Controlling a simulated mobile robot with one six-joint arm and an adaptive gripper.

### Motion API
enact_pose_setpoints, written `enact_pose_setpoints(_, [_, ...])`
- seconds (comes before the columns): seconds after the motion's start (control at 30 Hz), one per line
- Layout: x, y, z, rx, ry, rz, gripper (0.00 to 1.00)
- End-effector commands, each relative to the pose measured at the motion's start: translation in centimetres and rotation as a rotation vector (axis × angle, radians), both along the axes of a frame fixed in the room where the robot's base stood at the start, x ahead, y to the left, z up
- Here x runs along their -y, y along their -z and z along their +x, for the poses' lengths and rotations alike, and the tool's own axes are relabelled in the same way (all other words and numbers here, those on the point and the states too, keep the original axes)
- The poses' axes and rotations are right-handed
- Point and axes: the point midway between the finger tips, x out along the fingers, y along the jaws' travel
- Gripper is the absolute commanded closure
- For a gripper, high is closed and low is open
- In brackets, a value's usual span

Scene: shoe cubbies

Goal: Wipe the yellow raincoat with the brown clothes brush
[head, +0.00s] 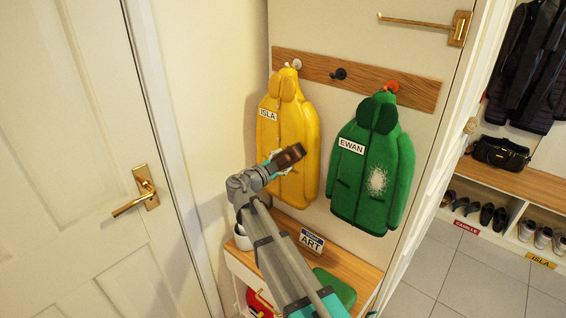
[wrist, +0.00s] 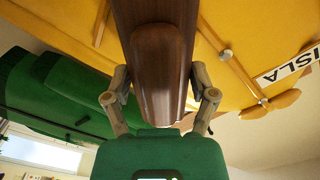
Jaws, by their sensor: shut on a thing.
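The yellow raincoat (head: 287,130) with an ISLA label hangs from a white peg on the wooden rail. It also fills the top of the wrist view (wrist: 235,75). My gripper (head: 272,166) is in front of the raincoat's lower front, shut on the brown clothes brush (head: 289,157). In the wrist view, my gripper (wrist: 160,100) has a finger on each side of the brush (wrist: 155,50). The brush's far end lies over the raincoat; I cannot tell whether its bristles touch. A pale patch beside my gripper on the raincoat is partly hidden.
A green coat (head: 372,165) labelled EWAN, with a whitish patch, hangs just to the right. A wooden-topped bench (head: 345,262) with an ART sign stands below. A door (head: 70,150) is at the left, and shoe cubbies (head: 490,205) are at the far right.

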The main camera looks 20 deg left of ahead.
Motion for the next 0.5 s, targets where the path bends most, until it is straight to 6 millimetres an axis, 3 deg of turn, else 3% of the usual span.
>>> enact_pose_setpoints(0.5, [0.32, -0.01, 0.73, 0.001, 0.001, 0.0, 0.64])
